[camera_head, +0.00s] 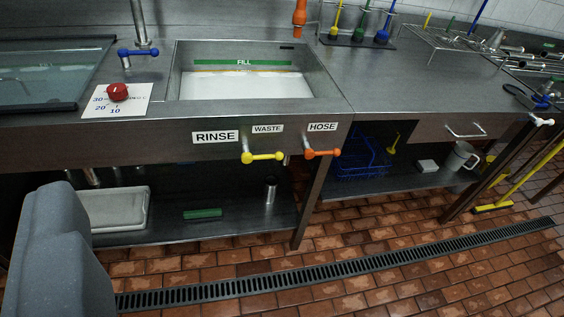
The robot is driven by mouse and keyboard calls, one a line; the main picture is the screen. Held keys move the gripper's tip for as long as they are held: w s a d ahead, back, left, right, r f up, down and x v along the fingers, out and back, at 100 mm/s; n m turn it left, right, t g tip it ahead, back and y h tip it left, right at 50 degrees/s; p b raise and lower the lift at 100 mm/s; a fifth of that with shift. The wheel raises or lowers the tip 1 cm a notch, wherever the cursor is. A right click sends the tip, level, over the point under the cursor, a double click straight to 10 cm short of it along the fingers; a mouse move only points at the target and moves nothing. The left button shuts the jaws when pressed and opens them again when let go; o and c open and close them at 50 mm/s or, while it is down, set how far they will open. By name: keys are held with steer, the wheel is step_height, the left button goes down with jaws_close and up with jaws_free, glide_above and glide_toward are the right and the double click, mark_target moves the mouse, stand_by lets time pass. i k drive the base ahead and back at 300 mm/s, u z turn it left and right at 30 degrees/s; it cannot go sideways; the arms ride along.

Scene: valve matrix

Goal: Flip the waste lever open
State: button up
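The waste lever (262,157) is a yellow lever under the front edge of the steel counter, below the WASTE label (267,129). Its handle points right, roughly level along the counter front, with a round knob at its end. An orange lever (322,153) sits just to its right under the HOSE label (322,127). No gripper fingers show in this view, and nothing touches the yellow lever. A grey rounded block, a part of my own body, fills the lower left.
A sink (250,82) with a green FILL strip is set in the counter above the levers. A blue lever (138,53) and a red knob (117,92) are on the counter. A table leg (313,195) stands below right. The tiled floor in front is clear, with a drain grate (330,268).

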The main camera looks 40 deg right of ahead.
mark_target(247, 157)
steer(key=z, duration=0.75)
steer(key=i, duration=1)
steer(key=u, duration=0.2)
steer(key=k, duration=1)
steer(key=z, duration=0.2)
steer(key=i, duration=0.8)
steer(key=u, duration=0.05)
